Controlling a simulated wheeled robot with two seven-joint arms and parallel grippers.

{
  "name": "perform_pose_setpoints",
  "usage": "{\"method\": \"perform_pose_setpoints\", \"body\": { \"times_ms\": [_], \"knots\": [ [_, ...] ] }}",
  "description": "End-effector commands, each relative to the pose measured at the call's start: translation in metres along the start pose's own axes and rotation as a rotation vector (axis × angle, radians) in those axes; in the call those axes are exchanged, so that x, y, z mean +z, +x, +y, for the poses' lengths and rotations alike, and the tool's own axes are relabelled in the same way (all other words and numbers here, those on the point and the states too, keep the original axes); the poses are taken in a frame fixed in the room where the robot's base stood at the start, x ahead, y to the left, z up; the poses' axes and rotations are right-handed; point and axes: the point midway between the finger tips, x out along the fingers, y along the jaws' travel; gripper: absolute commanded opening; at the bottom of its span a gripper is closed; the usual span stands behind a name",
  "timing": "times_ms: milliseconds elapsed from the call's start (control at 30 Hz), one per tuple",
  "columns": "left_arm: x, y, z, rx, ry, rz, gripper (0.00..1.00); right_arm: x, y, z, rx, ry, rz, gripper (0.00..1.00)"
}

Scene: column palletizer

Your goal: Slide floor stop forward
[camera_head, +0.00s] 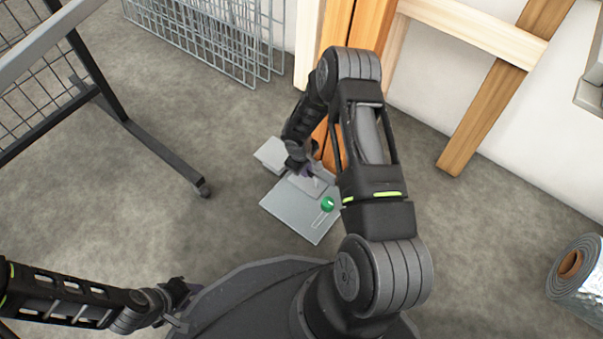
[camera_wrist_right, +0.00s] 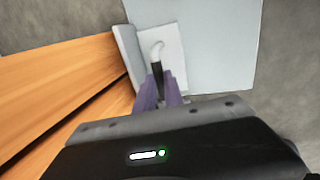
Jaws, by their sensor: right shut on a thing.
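The floor stop is a flat grey base plate (camera_head: 290,213) on the floor, with a lighter sliding block (camera_head: 313,188) on its far part. My right gripper (camera_head: 311,171) is shut on the stop's handle, a dark upright with a pale curved tip (camera_wrist_right: 157,48) in the right wrist view. The fingers hide part of it. The plate (camera_wrist_right: 215,50) and the block (camera_wrist_right: 172,55) also show there. My left gripper (camera_head: 180,305) is open and empty, low at the left, away from the stop.
Orange-brown wooden boards (camera_head: 345,45) stand against the wall just behind the stop, close to my right gripper. A black wheeled wire rack (camera_head: 125,115) is at the left, wire panels (camera_head: 215,35) at the back. A foil roll (camera_head: 577,272) lies at the right. Floor left of the plate is clear.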

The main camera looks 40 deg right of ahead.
Motion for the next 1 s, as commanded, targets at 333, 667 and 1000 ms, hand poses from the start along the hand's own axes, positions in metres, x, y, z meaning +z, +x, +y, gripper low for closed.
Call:
{"method": "perform_pose_setpoints", "body": {
  "times_ms": [333,667,1000],
  "knots": [
    [0.0,0.0,0.0,0.0,0.0,0.0,0.36,0.0,0.002,0.015,0.004,0.001,0.002,0.0],
    [0.0,0.0,0.0,0.0,0.0,0.0,0.36,0.0,0.002,0.013,0.002,0.001,0.001,0.34],
    [0.0,-0.005,0.002,-0.001,0.0,0.0,0.36,0.0,-0.008,0.012,0.001,0.0,0.002,0.34]
  ]
}}
